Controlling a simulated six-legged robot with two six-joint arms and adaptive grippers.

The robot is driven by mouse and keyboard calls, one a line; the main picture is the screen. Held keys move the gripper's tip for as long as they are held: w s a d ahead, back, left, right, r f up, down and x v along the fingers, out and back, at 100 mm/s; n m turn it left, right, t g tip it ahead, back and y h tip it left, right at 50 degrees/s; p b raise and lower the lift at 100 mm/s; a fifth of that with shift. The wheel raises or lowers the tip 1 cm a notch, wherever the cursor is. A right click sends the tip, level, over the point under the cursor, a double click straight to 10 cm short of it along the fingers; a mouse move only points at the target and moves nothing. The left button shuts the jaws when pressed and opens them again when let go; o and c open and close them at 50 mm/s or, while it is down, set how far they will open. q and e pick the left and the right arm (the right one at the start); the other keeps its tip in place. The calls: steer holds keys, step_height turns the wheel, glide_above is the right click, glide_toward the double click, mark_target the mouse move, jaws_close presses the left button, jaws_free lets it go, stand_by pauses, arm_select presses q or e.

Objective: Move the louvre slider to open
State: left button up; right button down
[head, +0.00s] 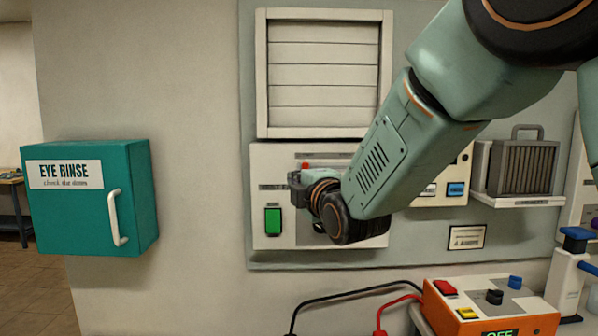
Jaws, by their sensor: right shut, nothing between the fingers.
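The louvre (324,75) is a pale framed vent with flat horizontal slats, high on the wall board. Below it is a pale control panel (268,160) with a green rocker switch (273,220). My right gripper (296,188) is in front of this panel, shut and empty, with its fingers pointing left. A small red part (305,166) shows just above the gripper; I cannot tell whether it is the slider's knob or whether the gripper touches it. The gripper and forearm hide much of the panel's middle and right. My left gripper is out of view.
A teal eye rinse cabinet (98,205) with a white handle stands out from the wall at left. An orange and white box (487,308) with cables is at lower right. A finned unit (522,166) sits on a shelf at right.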

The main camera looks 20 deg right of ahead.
steer(key=shift+s, duration=0.1)
steer(key=w, duration=0.3)
steer(key=w+p, duration=0.1)
steer(key=w, duration=0.2)
steer(key=w+p, duration=0.1)
steer(key=w, duration=0.2)
steer(key=shift+w+a, duration=0.25)
steer(key=shift+w, duration=0.1)
steer(key=d, duration=0.2)
steer(key=shift+s+d+p, duration=0.15)
steer(key=shift+d+p, duration=0.15)
steer(key=shift+d, duration=0.1)
steer(key=shift+s+d, duration=0.3)
steer(key=shift+d, duration=0.3)
steer(key=shift+w+a, duration=0.1)
steer(key=shift+a, duration=0.1)
